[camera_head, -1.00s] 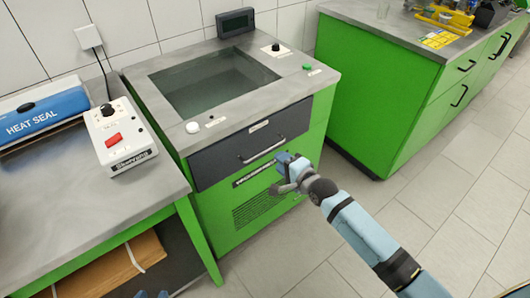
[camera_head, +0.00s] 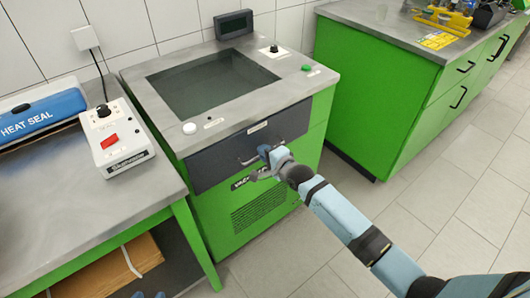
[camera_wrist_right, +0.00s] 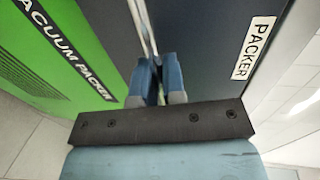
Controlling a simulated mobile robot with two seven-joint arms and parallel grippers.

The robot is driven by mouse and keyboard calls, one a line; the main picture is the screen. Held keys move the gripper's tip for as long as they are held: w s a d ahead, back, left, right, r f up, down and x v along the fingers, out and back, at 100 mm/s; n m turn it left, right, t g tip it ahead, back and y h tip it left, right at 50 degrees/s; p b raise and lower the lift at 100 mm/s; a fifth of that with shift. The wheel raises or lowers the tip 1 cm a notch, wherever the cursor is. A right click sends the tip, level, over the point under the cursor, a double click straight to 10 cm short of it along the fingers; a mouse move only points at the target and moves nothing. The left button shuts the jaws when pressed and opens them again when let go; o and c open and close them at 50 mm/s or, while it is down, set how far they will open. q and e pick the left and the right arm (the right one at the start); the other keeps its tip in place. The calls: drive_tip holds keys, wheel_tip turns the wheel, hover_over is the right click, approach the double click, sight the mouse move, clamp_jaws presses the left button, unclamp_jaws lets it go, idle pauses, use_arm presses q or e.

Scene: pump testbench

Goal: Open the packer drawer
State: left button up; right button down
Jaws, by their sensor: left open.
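The packer drawer (camera_head: 235,155) is a dark grey front in the green vacuum packer (camera_head: 250,210), flush with the cabinet. A "PACKER" label (camera_wrist_right: 253,47) shows on it in the right wrist view. Its thin metal handle (camera_head: 250,160) is partly hidden by my right gripper (camera_head: 268,155). In the right wrist view, the blue fingers of the right gripper (camera_wrist_right: 157,68) are close together, with the handle bar (camera_wrist_right: 146,28) running between their tips. My left gripper (camera_head: 150,295) shows only as two blue fingertips, apart and empty, at the bottom edge.
The packer's grey top has a sunken chamber (camera_head: 212,82), a white knob and a green button. A table with a heat sealer (camera_head: 40,115) and control box (camera_head: 117,138) stands left. A green cabinet (camera_head: 385,90) stands right. The floor (camera_head: 340,235) in front is clear.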

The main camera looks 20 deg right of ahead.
drive_tip(key=shift+s, duration=0.1)
use_arm(q)
drive_tip(key=shift+g+y, duration=0.4)
drive_tip(key=shift+g, duration=0.1)
drive_tip(key=shift+s+a+r+p, duration=0.2)
drive_tip(key=shift+r+p, duration=0.5)
drive_tip(key=shift+p, duration=1.25)
drive_tip(key=shift+s+a+r+p, duration=0.25)
drive_tip(key=shift+r+p, duration=0.5)
drive_tip(key=shift+p, duration=1.25)
drive_tip(key=shift+s+a+r+p, duration=0.1)
drive_tip(key=shift+a+r+p, duration=0.4)
drive_tip(key=shift+p, duration=1.45)
use_arm(e)
drive_tip(key=f+v, duration=0.3)
drive_tip(key=v, duration=1)
drive_tip(key=s+f+v, duration=0.1)
drive_tip(key=f+v, duration=0.1)
drive_tip(key=v, duration=1.2)
drive_tip(key=shift+s+d+f, duration=0.3)
drive_tip(key=shift+s+f, duration=0.05)
use_arm(q)
drive_tip(key=shift+d+r, duration=0.2)
drive_tip(key=shift+d, duration=0.1)
